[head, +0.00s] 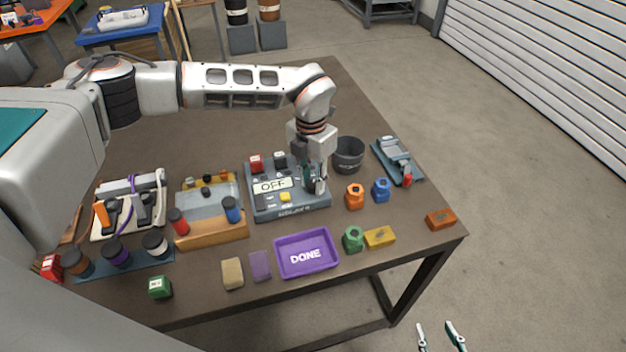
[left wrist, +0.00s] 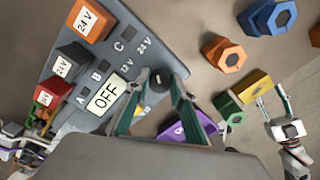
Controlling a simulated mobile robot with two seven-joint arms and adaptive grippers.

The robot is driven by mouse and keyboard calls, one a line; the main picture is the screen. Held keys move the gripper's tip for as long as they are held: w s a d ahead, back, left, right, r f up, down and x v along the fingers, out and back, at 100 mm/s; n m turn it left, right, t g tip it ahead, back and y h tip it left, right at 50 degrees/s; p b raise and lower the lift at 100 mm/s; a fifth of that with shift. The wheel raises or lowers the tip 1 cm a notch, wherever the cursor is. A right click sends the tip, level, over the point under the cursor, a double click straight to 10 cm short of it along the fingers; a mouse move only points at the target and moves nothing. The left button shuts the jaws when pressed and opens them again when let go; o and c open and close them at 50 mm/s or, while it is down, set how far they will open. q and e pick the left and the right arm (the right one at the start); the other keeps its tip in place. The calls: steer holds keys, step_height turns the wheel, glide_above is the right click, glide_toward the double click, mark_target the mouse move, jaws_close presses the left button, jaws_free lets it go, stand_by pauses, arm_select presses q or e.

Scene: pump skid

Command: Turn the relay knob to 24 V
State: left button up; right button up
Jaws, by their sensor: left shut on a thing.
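The grey relay panel (head: 262,208) lies on the table, with an OFF display (head: 270,186) and a yellow button (head: 285,197). In the left wrist view, the dark round relay knob (left wrist: 160,79) sits by printed 12 V and 24 V marks; I cannot tell which one it points to. My left gripper (head: 314,188) reaches down over the panel's right side; in the left wrist view its teal fingers (left wrist: 158,88) are shut on the knob from both sides. My right gripper (head: 439,337) is open and empty, low beyond the table's front edge.
Red (left wrist: 51,93), grey (left wrist: 70,63) and orange (left wrist: 90,20) relay blocks stand on the panel at A, B and C. A purple DONE tray (head: 281,257) lies in front. A dark bin (head: 348,155) and orange (head: 354,197) and blue (head: 381,190) nuts stand right.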

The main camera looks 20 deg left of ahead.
mark_target(312, 183)
arm_select(q)
steer(key=o, duration=1.1)
steer(key=shift+r, duration=0.1)
step_height(312, 183, up, 12)
steer(key=shift+a, duration=0.15)
